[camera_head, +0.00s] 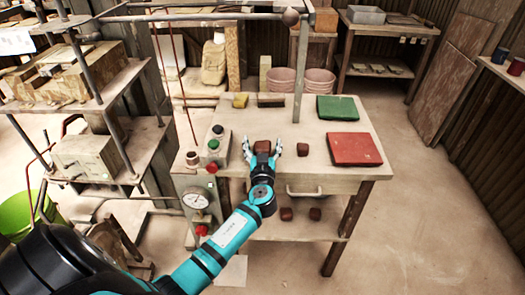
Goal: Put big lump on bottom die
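My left gripper (263,149) reaches over the front of the wooden table with its fingers spread wide. A dark red-brown lump (262,146) lies between its fingertips, with a gap seeming to show on either side. A second brown lump (302,149) lies on the table just right of the gripper. Two more brown lumps (286,214) lie on the shelf below. I cannot tell for sure which lump is the big one. Pale blocks (88,72) sit on the metal frame at left; I cannot tell which one is the bottom die. My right gripper is out of view.
A red slab (354,149) and a green slab (337,108) lie on the table's right side. A button box (215,147) stands at its left, above a pressure gauge (196,199). Pink tubs (318,80) stand at the back. A thin metal post (299,70) rises behind the lumps.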

